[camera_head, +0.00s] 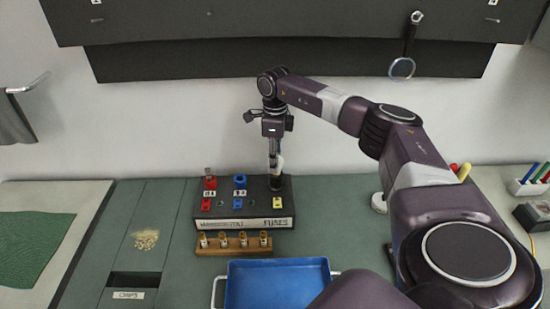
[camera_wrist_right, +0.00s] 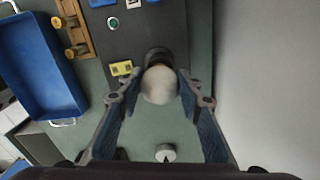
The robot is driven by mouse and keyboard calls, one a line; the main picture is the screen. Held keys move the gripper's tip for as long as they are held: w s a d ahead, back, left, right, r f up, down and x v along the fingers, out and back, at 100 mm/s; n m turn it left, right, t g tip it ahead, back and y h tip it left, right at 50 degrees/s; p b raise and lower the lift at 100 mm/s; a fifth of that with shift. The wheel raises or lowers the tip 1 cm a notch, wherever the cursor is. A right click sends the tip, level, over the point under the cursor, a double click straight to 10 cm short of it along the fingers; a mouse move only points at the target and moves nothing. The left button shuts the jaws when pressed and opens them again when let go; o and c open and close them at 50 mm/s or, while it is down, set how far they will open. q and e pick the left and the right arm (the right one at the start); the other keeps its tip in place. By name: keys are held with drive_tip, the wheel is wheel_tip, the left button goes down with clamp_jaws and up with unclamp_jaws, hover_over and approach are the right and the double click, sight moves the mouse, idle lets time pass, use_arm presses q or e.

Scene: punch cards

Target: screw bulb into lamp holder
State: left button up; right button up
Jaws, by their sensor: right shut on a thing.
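My right gripper (camera_head: 275,158) points down over the right end of the dark panel box marked FUSES (camera_head: 240,203). In the right wrist view its two blue-padded fingers (camera_wrist_right: 158,92) are shut on a pale round bulb (camera_wrist_right: 160,86). The bulb sits over a black round lamp holder (camera_wrist_right: 158,56) on the box. The bulb's base is hidden, so I cannot tell how deep it sits. In the head view the black holder (camera_head: 276,184) shows below the fingers, beside a yellow tag (camera_head: 278,203). My left gripper is not in view.
A wooden rack (camera_head: 233,249) with several brass-coloured pieces stands in front of the box. A blue tray (camera_head: 278,285) lies nearer. A white round object (camera_head: 379,203) stands to the right. Red and blue parts sit on the box's left half.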

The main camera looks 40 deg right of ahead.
drive_tip(key=shift+m, duration=1.2)
drive_tip(key=shift+r+m+p, duration=0.15)
drive_tip(key=shift+m+p, duration=0.5)
drive_tip(key=shift+m, duration=0.15)
drive_tip(key=shift+w+d+m, duration=0.1)
drive_tip(key=shift+m, duration=1.1)
drive_tip(key=shift+m+p, duration=0.7)
drive_tip(key=shift+m, duration=0.7)
drive_tip(key=shift+d+m, duration=0.1)
drive_tip(key=shift+m, duration=0.4)
drive_tip(key=o, duration=1.1)
drive_tip(key=shift+c, duration=0.2)
